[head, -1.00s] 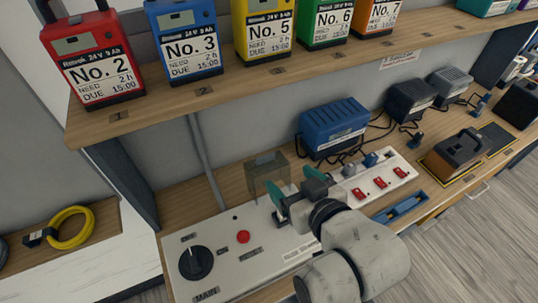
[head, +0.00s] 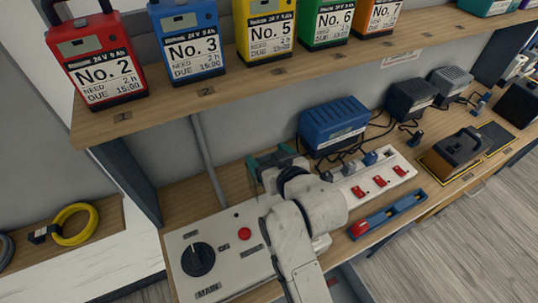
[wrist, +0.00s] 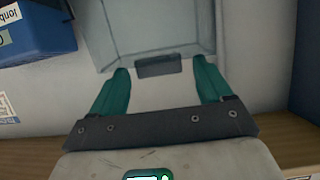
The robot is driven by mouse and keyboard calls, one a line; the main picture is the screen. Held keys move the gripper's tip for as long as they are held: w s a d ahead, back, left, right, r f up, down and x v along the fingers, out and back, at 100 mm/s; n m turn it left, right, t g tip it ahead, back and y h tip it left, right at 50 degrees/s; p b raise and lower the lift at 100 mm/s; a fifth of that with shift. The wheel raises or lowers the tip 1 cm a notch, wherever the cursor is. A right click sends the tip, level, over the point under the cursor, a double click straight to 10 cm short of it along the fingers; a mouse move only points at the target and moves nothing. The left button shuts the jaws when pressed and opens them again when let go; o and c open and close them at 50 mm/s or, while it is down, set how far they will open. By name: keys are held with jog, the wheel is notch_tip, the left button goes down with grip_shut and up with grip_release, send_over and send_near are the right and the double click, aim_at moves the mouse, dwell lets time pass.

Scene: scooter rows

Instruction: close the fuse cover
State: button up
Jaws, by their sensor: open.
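The fuse cover shows in the wrist view as a see-through, box-like lid (wrist: 150,32) with a small dark tab (wrist: 158,66) at its near edge. In the head view my gripper and wrist hide nearly all of it, at the back of the white control panel (head: 228,262). My gripper (head: 270,160) is open, with its teal fingers in front of the lid. In the wrist view the fingertips (wrist: 160,70) stand to either side of the tab. I cannot tell whether they touch the lid. What lies under the cover is hidden.
The panel carries a black rotary knob (head: 198,259) and a red button (head: 244,233). A blue charger (head: 333,122), a white strip with red switches (head: 380,181) and a blue holder (head: 395,210) lie to the right. A shelf with battery packs (head: 185,45) hangs above.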

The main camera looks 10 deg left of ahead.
grip_shut()
dwell(0.8)
